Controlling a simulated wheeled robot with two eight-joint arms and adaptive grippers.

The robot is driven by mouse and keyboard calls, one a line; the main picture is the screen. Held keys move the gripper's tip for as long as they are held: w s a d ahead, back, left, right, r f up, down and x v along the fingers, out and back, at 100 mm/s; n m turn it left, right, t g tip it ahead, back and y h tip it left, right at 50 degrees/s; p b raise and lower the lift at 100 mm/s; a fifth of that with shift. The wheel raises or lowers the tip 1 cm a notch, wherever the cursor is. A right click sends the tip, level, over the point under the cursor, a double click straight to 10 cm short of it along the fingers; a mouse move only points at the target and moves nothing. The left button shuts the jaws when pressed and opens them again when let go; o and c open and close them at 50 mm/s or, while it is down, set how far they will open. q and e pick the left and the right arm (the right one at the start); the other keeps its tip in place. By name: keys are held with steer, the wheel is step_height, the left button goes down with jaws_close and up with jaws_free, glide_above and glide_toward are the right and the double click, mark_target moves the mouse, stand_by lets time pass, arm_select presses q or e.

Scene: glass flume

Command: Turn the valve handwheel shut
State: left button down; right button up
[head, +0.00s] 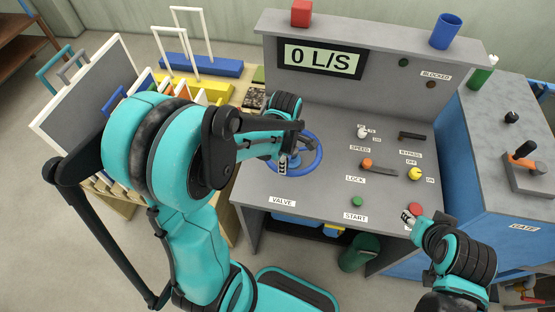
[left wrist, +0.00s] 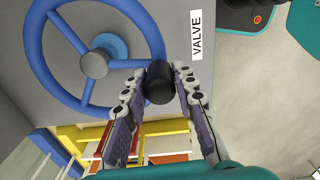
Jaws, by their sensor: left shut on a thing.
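The blue valve handwheel (head: 317,163) lies on the left of the grey console above the VALVE label (head: 283,202). In the left wrist view the handwheel (left wrist: 36,45) shows its rim, spokes and grey hub, with a black knob (left wrist: 159,84) on the rim near the label. My left gripper (left wrist: 160,76) has its fingers on both sides of this knob and is shut on it. In the head view my left gripper (head: 287,158) and arm cover part of the wheel. My right gripper (head: 408,217) is beside the red button; its fingers are too small to judge.
The display (head: 321,59) reads "0 L/S". The console holds an orange lock lever (head: 380,167), a yellow knob (head: 415,174), a green start button (head: 357,201) and a red button (head: 415,209). Racks with panels stand left; a blue bench (head: 490,130) stands right.

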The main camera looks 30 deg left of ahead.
arm_select(q)
steer(key=shift+w+d, duration=0.1)
steer(key=shift+d, duration=0.65)
steer(key=c, duration=1.2)
jaws_free()
step_height(320, 180, up, 12)
